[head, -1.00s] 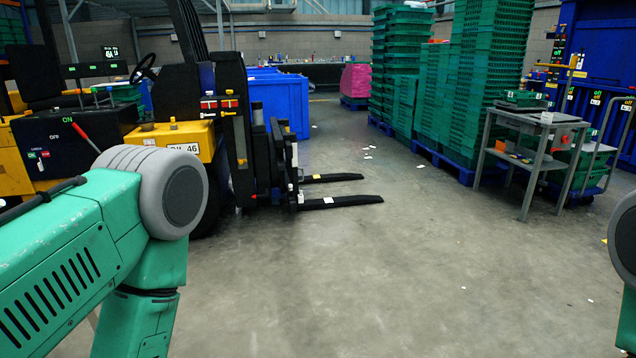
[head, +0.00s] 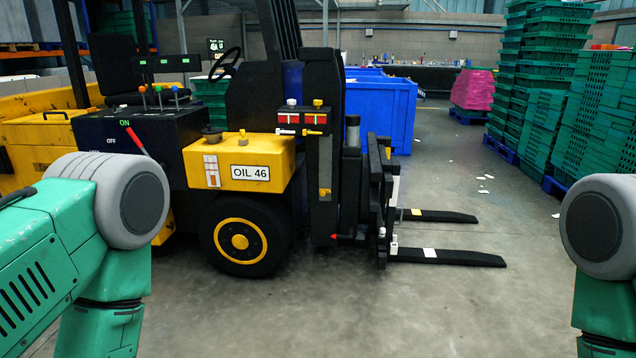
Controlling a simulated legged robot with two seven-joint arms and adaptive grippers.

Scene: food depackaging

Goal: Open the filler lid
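A yellow box labelled OIL 46 (head: 240,162) is on the side of the forklift (head: 250,120), above its front wheel. A dark round cap, which looks like the filler lid (head: 212,133), sits on top of this box at its left end and appears closed. My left arm's green and grey links show at the left edge, and my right arm's at the right edge. Both grippers are out of the picture, and neither arm touches the forklift.
Two black forks (head: 450,257) reach low over the floor to the right. A red lever (head: 135,140) sticks up by the ON/OFF marks. Blue bins (head: 380,110) stand behind, green crate stacks (head: 600,120) at right. The concrete floor (head: 420,315) in front is clear.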

